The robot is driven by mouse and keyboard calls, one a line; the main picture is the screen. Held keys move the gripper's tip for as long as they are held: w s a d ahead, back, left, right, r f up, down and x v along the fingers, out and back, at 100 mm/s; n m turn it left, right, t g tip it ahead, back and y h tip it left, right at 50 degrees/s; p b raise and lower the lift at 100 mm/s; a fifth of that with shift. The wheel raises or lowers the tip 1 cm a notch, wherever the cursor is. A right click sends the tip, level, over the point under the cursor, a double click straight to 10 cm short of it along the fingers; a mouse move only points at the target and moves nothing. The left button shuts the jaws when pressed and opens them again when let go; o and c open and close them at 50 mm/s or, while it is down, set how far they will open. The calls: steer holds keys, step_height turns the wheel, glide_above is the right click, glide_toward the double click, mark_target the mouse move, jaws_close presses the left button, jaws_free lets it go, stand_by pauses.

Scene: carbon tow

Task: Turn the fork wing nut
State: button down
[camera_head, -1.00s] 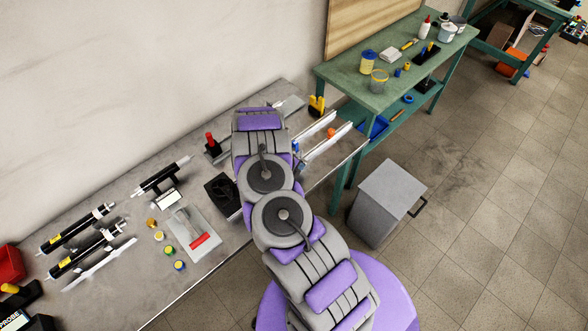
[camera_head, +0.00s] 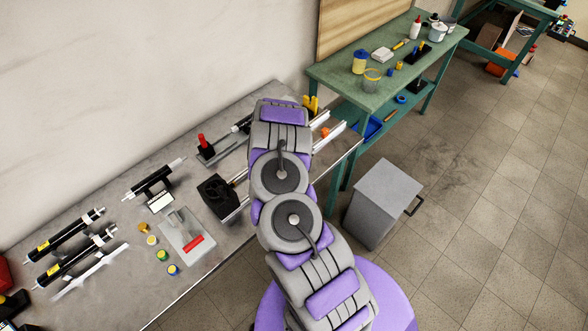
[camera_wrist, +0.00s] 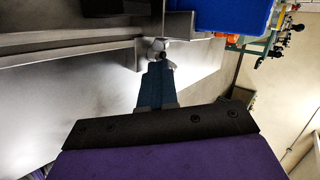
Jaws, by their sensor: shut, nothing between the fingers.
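In the wrist view, my gripper (camera_wrist: 158,72) has its blue fingers together with nothing between them. The fingertips are just below a small pale metal piece with a dark spot (camera_wrist: 153,53), which looks like the wing nut. It sits at the end of a grey metal bar (camera_wrist: 90,45). I cannot tell whether the tips touch it. In the head view, my arm hides the gripper and the wing nut.
A blue bin (camera_wrist: 232,14) is close beyond the gripper. On the bench (camera_head: 110,270) stand a red-handled clamp (camera_head: 203,144) and a black fan-like box (camera_head: 217,197). Light rails (camera_head: 328,138) lie right of my arm. A grey cabinet (camera_head: 385,195) stands on the floor.

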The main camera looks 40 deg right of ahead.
steer(key=shift+s+d+f+n+t+y+b, duration=0.1)
steer(key=shift+s+d+n+t+y+b, duration=0.15)
steer(key=shift+n+t+b, duration=0.45)
steer(key=shift+d+b, duration=0.1)
steer(key=shift+b, duration=0.25)
